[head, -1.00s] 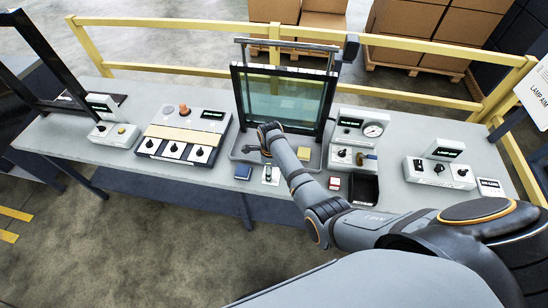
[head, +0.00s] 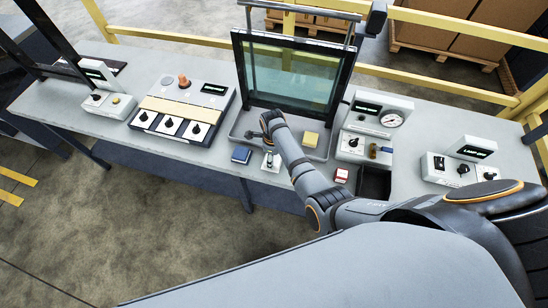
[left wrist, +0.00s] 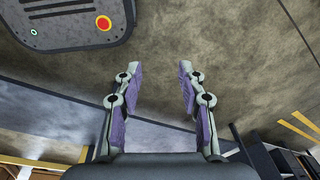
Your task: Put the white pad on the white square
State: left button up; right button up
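I cannot make out a separate white pad. My left gripper (left wrist: 157,88) is open and empty in the left wrist view, over the floor.
A blue pad (head: 241,155) lies left of the white square. A yellow block (head: 310,139) is in the tray. A red-and-white item (head: 341,175) and a black bin (head: 374,183) are to the right. The framed glass pane (head: 290,75) stands behind; control boxes flank it.

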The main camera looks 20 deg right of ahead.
jog(key=shift+s+a, duration=0.1)
jog(key=shift+a, duration=0.1)
jog(key=o, duration=0.9)
jog(key=shift+a, duration=0.2)
jog(key=o, duration=0.4)
jog(key=shift+d+f, duration=0.15)
jog(key=shift+c, duration=0.2)
pick_arm(q)
jog(key=shift+s+a+f, duration=0.15)
jog(key=shift+s+a, duration=0.3)
jog(key=shift+a, duration=0.3)
jog(key=shift+f+b, duration=0.25)
jog(key=shift+b, duration=0.15)
pick_arm(e)
notch_tip(320, 180, up, 13)
jog(key=shift+f, duration=0.2)
